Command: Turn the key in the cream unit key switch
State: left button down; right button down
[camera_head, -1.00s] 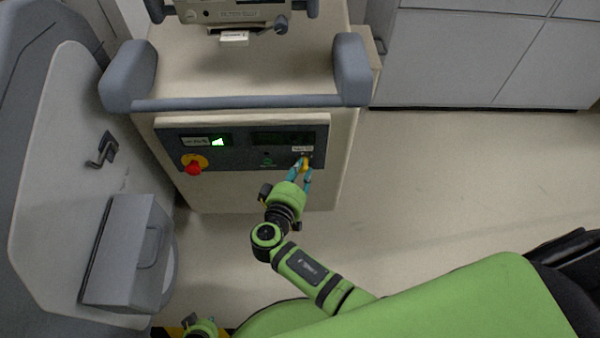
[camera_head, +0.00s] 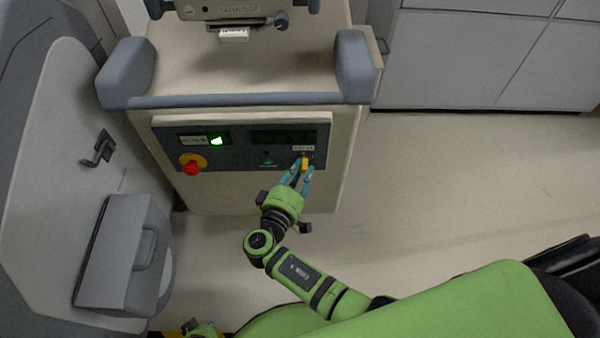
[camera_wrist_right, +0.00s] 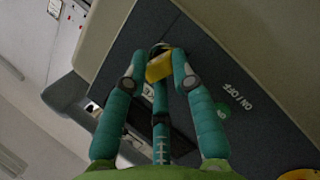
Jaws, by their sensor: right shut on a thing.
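The cream unit (camera_head: 225,192) carries a dark control panel (camera_head: 228,160) on its front. At the panel's right end a yellow key (camera_head: 305,164) sits at the key switch, under a small white label. My right gripper (camera_head: 303,174) is shut on the key with its teal fingers. In the right wrist view the fingers close around the yellow key (camera_wrist_right: 159,67) against the panel; the switch behind it is mostly hidden. The key's exact angle is hard to tell. A small part of my left arm shows at the bottom edge; its fingers are out of frame.
A red stop button (camera_head: 192,168) on a yellow ring and a lit green display (camera_head: 217,141) are on the panel's left side. A grey handle bar (camera_head: 240,100) runs above the panel. A grey unit with a handled box (camera_head: 122,255) stands at left. The floor at right is clear.

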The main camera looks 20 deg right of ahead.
jog(key=shift+d+f+n+h, duration=0.15)
jog(key=shift+n+h, duration=0.15)
jog(key=shift+n, duration=0.1)
jog(key=shift+f+n+t+h+b, duration=0.1)
jog(key=shift+n+t+h+b, duration=0.25)
jog(key=shift+n+b, duration=0.45)
jog(key=shift+n, duration=0.5)
jog(key=c, duration=1)
grip_release()
jog(key=shift+o, duration=0.2)
